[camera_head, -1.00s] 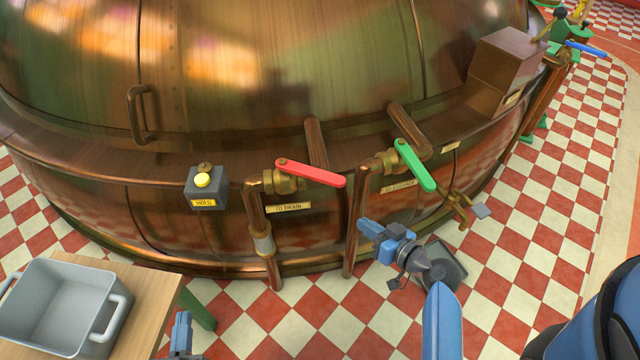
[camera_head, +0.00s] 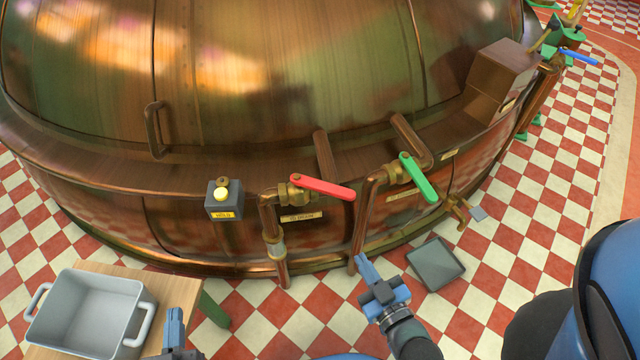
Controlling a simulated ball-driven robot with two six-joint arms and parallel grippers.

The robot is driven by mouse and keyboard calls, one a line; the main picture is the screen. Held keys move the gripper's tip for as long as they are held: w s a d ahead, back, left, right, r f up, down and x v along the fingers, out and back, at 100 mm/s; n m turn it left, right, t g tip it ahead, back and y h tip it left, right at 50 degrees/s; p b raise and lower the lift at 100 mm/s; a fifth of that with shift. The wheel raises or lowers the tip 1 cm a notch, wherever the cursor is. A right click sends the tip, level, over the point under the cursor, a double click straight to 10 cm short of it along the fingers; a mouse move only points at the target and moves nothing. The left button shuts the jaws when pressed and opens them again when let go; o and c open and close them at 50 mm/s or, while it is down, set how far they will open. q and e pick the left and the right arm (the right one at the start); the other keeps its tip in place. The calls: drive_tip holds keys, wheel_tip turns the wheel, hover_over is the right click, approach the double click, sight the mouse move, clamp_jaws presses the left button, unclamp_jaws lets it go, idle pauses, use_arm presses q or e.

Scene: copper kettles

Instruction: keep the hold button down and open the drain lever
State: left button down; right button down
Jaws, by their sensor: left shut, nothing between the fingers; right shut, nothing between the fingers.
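The hold button (camera_head: 221,194) is a yellow knob on a grey box labelled HOLD, on the copper kettle's side. The drain lever (camera_head: 323,187) is a red handle on a brass valve, pointing right and slightly down, above a drain label (camera_head: 301,217). My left gripper (camera_head: 174,318) is shut and empty at the bottom, beside the wooden table, well below the button. My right gripper (camera_head: 364,262) is shut and empty, below the red lever and apart from it, in front of the lower pipes. Neither gripper touches the button or lever.
A green lever (camera_head: 418,178) sits on a second valve to the right. A grey tub (camera_head: 88,312) stands on a wooden table (camera_head: 180,292) at lower left. A dark tray (camera_head: 435,263) lies on the checkered floor. The copper kettle (camera_head: 250,90) fills the back.

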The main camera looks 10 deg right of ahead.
drive_tip(key=w+a+r+n+g+p, duration=0.3)
drive_tip(key=a+r+n+p, duration=0.1)
drive_tip(key=a+n+p, duration=0.4)
drive_tip(key=w+a+r+n+g+p, duration=0.35)
drive_tip(key=a+n+p, duration=0.25)
drive_tip(key=p, duration=0.3)
drive_tip(key=n+g+h+p, duration=0.2)
drive_tip(key=n+h+p, duration=0.7)
drive_tip(key=n, duration=0.2)
approach(322, 187)
drive_tip(key=d+f, duration=0.4)
drive_tip(key=f, duration=0.1)
drive_tip(key=shift+w+d+f, duration=0.1)
drive_tip(key=shift+w+d, duration=0.3)
drive_tip(key=shift+w, duration=0.15)
